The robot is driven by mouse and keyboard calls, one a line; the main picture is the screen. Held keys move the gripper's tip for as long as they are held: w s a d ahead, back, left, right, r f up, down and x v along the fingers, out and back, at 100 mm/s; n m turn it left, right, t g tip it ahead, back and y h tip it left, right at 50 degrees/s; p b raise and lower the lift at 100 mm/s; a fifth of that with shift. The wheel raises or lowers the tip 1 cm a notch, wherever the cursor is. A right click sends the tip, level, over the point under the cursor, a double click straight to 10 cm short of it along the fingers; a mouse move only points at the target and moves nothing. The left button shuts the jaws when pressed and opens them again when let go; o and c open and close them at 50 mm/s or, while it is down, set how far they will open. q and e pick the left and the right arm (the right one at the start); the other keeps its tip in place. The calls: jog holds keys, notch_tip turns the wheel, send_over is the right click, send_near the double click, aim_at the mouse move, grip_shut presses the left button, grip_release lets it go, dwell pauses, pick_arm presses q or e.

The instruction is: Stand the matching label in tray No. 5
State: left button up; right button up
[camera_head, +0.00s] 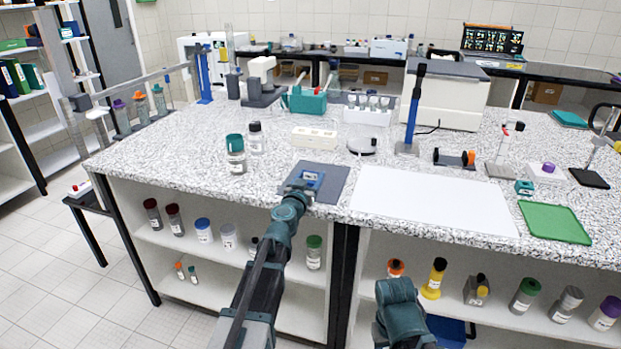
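My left gripper (300,190) reaches in from the bottom centre to a dark grey mat (333,187) at the bench's front edge. Just beyond its fingers is a small blue piece with a white patch (311,176). Whether they touch, and whether the fingers are open or shut, I cannot tell. Any number on the piece is too small to read. A flat green tray (553,222) lies at the right; no number is legible on it. No tray marked 5 can be made out. My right arm shows low at the bottom, below the bench edge; its fingertips cannot be made out.
A large white sheet (430,198) lies clear right of the mat. A teal-lidded jar (236,155) and a dark-capped bottle (255,138) stand left of the mat. A white block (314,137) and a blue-posted stand (411,118) are behind. Shelves below hold several jars.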

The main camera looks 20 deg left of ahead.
pick_arm(q)
jog(key=o, duration=0.3)
jog(key=shift+o, duration=0.2)
jog(key=shift+r, duration=0.15)
